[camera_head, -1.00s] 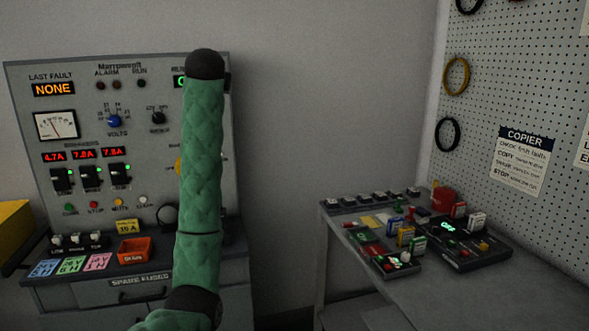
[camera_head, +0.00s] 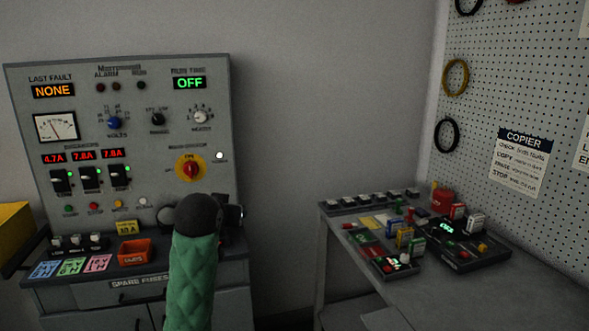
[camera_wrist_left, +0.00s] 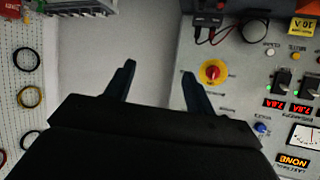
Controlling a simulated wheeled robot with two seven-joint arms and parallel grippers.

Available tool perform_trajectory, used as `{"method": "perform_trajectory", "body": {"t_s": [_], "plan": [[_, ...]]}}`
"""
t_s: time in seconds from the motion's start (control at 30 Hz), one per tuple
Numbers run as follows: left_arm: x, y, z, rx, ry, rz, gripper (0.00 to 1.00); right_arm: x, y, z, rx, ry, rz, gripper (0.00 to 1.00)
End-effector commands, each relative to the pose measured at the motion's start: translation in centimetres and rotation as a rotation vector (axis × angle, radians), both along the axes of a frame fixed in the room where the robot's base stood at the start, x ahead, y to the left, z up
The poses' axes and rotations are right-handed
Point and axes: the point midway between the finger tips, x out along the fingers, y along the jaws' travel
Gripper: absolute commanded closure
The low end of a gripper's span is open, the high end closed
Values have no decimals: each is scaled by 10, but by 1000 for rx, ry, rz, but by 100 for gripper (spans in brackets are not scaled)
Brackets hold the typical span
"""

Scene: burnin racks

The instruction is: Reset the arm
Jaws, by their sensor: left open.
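My left arm, in a green quilted sleeve, rises from the bottom of the head view and ends in a black rounded joint in front of the lower right of the grey control panel (camera_head: 140,190). My left gripper (camera_wrist_left: 157,68) shows in the left wrist view with two dark fingers spread apart and nothing between them. The picture there is upside down, with the panel's red knob on a yellow disc (camera_wrist_left: 213,73) just right of the fingers. That knob also shows in the head view (camera_head: 190,169). My right gripper is in neither view.
An orange bin (camera_head: 134,251) and coloured cards (camera_head: 72,265) lie on the panel's ledge. At right, a grey bench (camera_head: 480,295) holds a black device (camera_head: 465,245) and small coloured parts. A pegboard (camera_head: 530,90) stands behind it. Bare wall lies between panel and bench.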

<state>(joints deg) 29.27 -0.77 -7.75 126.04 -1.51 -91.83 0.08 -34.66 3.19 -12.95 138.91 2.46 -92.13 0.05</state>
Motion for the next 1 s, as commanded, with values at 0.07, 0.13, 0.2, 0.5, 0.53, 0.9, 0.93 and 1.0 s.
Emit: {"method": "perform_trajectory", "body": {"t_s": [0.07,0.13,0.2,0.5,0.53,0.9,0.93,1.0], "plan": [[-19,-4,-29,-1,34,-18,45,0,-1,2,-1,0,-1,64],[-34,-7,-52,-2,62,-31,45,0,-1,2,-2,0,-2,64],[-50,-9,-75,-4,91,-44,45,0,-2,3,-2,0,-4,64],[-123,-19,-164,-12,221,-90,45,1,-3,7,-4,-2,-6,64],[-131,-20,-174,-13,236,-92,45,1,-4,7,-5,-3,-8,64],[-231,-25,-277,-16,433,-118,45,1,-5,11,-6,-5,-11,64],[-240,-25,-285,-17,452,-120,45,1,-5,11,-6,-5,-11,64],[-260,-26,-304,-17,496,-123,45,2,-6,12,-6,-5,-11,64]]}}
